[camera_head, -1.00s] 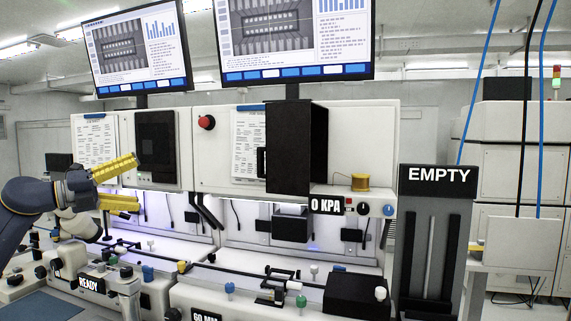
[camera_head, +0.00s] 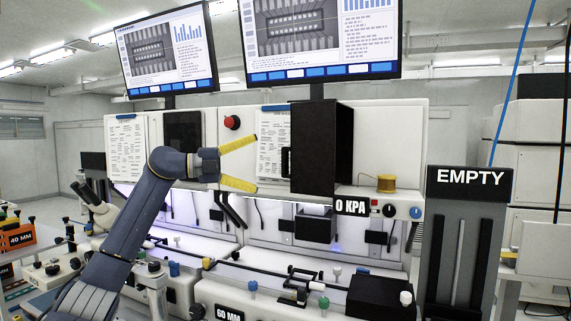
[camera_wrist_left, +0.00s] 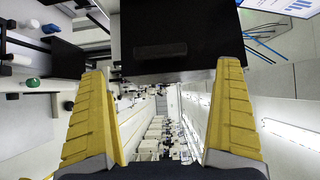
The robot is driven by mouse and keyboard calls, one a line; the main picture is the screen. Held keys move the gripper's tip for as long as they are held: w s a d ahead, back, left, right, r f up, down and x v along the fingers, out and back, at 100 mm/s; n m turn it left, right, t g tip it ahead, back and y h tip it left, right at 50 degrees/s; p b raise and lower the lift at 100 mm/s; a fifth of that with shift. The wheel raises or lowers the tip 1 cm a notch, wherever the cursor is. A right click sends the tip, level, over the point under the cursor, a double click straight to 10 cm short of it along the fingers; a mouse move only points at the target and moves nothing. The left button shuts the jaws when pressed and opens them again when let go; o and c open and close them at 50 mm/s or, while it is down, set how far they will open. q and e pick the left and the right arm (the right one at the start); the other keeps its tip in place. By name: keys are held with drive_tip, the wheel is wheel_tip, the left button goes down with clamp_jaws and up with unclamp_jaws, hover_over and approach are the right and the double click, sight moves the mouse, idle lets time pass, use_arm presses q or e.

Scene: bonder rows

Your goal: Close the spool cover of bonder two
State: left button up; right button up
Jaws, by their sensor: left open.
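A black spool cover (camera_head: 322,148) stands swung out from the white front of the right-hand bonder (camera_head: 415,125), with a dark handle (camera_head: 286,162) on its left side. My left gripper (camera_head: 256,164) is open and empty, its two yellow fingers pointing right toward the handle and apart from it. In the left wrist view the cover (camera_wrist_left: 195,25) fills the top middle, its handle bar (camera_wrist_left: 160,50) lying between the open fingers (camera_wrist_left: 163,66). A yellow wire spool (camera_head: 386,183) sits on the ledge right of the cover. My right gripper is not in view.
Two monitors (camera_head: 322,40) hang above the bonders. A flat dark panel (camera_head: 182,138) is on the left bonder, behind my arm. A red button (camera_head: 232,122) is above the gripper. A dark rack marked EMPTY (camera_head: 466,240) stands at right. Fixtures and knobs line the front below.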

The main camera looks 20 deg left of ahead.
sight(286, 162)
use_arm(q)
drive_tip(key=x, duration=0.9)
drive_tip(key=shift+w+d, duration=0.1)
drive_tip(key=c, duration=1.5)
drive_tip(key=shift+d, duration=0.15)
drive_tip(key=shift+c, duration=0.2)
